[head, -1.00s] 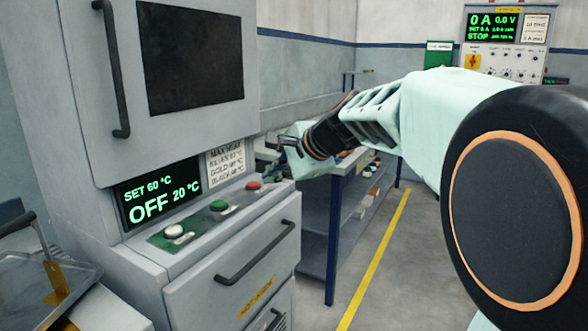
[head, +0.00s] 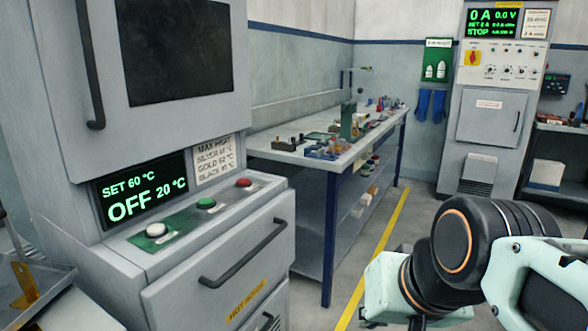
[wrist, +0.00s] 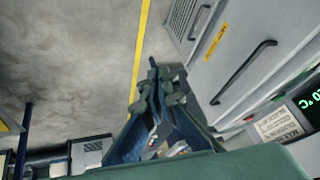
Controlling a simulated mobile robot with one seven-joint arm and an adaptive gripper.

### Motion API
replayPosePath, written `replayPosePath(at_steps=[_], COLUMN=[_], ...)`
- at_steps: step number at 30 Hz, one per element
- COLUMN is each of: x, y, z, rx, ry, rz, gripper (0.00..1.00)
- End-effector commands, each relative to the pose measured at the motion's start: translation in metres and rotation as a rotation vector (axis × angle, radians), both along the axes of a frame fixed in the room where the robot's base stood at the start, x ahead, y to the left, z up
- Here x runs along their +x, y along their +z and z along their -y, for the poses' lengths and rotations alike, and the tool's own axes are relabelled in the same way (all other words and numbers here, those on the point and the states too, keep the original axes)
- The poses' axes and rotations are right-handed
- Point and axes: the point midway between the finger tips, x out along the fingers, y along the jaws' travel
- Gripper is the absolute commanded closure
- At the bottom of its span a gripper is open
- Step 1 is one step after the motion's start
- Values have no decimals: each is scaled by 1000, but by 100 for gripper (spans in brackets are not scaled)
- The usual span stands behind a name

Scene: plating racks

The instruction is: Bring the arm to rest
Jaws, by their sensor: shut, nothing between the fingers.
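My arm is folded low at the right of the head view, its pale green and black wrist over the floor beside the yellow line. My gripper (head: 372,322) hangs at the bottom edge there, only partly in the picture. In the wrist view my gripper (wrist: 154,82) shows its dark fingers together and empty, over the grey floor. It touches nothing that I can see.
A grey oven (head: 215,240) with a display reading OFF 20 °C stands close on the left. A workbench (head: 290,155) with small parts runs behind it. A grey power cabinet (head: 492,118) stands at the back. Floor right of the yellow line (head: 385,240) is clear.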

Motion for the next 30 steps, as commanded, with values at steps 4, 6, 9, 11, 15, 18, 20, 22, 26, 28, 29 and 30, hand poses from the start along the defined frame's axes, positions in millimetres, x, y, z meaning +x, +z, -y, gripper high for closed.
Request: replayPosePath(at_steps=[4,6,9,11,15,18,20,22,26,28,29,30], x=[-36,-34,-34,-34,-33,-33,-33,-33,-33,-33,-33,-33], y=[-32,-11,9,21,57,84,100,119,153,171,179,190], z=[25,23,23,23,22,22,22,22,22,22,22,22], rx=[-175,-166,-163,-162,-160,-160,-159,-158,-158,-158,-158,-158], ry=[50,51,50,50,49,48,49,48,48,48,48,48], rz=[-59,-58,-58,-58,-58,-57,-57,-57,-57,-57,-57,-57], gripper=[100,100,100,100,100,100,100,100,100,100,100,100])
